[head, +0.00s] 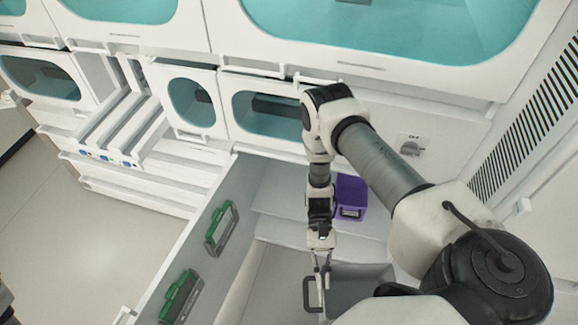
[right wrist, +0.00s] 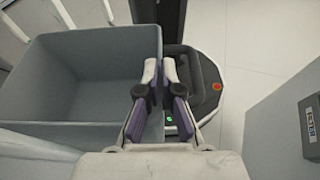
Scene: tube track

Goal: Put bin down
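The grey bin (head: 362,284) shows at the bottom of the head view, partly hidden by my right arm. In the right wrist view the open-topped bin (right wrist: 80,75) fills the left side and looks empty inside. My right gripper (head: 322,272) reaches down to the bin's left edge in the head view. In the right wrist view the gripper's fingers (right wrist: 161,75) straddle the bin's rim, one inside and one outside, closed on its wall. The bin's underside is hidden, so I cannot tell what it rests on. My left gripper does not show.
A purple box (head: 350,193) sits on the white shelf beyond the gripper. A grey panel with green handles (head: 221,228) stands left of the bin. White cabinets with teal windows (head: 390,25) line the back. Open floor (head: 75,235) lies at left.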

